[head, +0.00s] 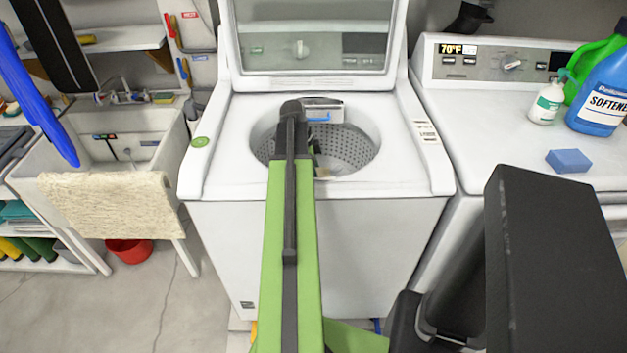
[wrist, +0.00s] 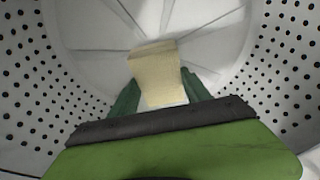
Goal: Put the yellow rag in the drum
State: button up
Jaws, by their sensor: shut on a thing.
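The yellow rag (wrist: 157,66) is a pale yellow piece of cloth between the two dark green fingers of my gripper (wrist: 160,84) in the wrist view. My gripper is shut on it. The perforated drum wall (wrist: 284,75) surrounds both in that view, with the pale finned drum bottom beyond the rag. In the head view, the drum (head: 358,150) is the round opening in the top of the open white washer. My arm reaches over its front rim, and the arm's end hides much of the rag and gripper there.
The washer's lid (head: 305,38) stands raised behind the opening. A second white machine on the right holds a blue softener bottle (head: 600,92), a small white bottle (head: 547,102) and a blue sponge (head: 568,161). A sink with a draped beige towel (head: 110,203) stands left.

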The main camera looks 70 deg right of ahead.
jog(key=shift+r, duration=0.15)
jog(key=shift+f+b, duration=0.55)
jog(key=shift+f, duration=0.15)
jog(key=o, duration=1.5)
jog(key=shift+r, duration=0.1)
jog(key=shift+r, duration=0.1)
jog(key=p+v, duration=1.3)
